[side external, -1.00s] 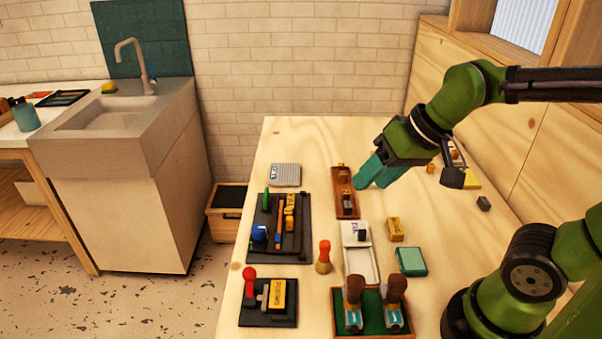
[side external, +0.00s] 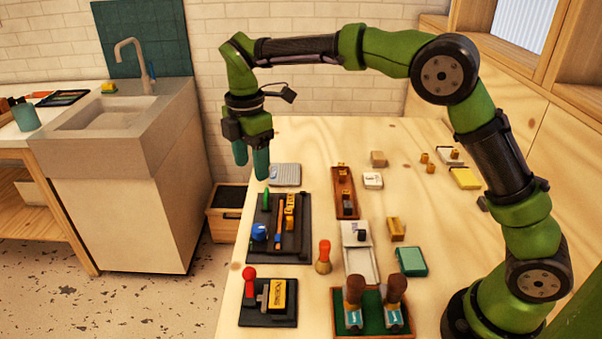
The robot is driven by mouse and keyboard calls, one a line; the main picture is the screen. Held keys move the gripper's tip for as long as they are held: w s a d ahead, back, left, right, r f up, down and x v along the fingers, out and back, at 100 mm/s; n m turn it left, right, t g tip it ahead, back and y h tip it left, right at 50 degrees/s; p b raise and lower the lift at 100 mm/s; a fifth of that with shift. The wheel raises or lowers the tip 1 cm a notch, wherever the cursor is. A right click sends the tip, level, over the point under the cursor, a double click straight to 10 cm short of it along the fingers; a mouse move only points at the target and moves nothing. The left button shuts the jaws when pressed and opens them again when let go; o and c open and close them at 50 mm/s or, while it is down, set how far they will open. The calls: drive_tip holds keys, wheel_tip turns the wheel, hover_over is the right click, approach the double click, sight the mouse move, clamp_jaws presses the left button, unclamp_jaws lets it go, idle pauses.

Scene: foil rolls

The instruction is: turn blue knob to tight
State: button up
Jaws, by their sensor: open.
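The blue knob (side external: 259,232) sits at the left side of a dark fixture board (side external: 293,246) on the wooden table. The board also carries a green part (side external: 266,198), an orange bar (side external: 279,226) and yellow blocks (side external: 290,205). My gripper (side external: 251,168) points down with its two teal fingers apart and nothing between them. It is above the table's far left part, higher than the blue knob and behind it in the picture. The knob is fully in view, but any tight mark on it is too small to read.
A grey ribbed pad (side external: 286,176) lies just behind the board. A second dark board with a red-knobbed lever (side external: 249,275) is in front. A wooden tray (side external: 344,207), a red-topped tool (side external: 324,255) and a green-lined tray (side external: 374,324) stand to the right.

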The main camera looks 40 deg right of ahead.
sight(258, 227)
wheel_tip(258, 227, down, 17)
drive_tip(key=shift+r, duration=0.1)
idle(0.4)
drive_tip(key=shift+c, duration=0.4)
drive_tip(key=c, duration=1)
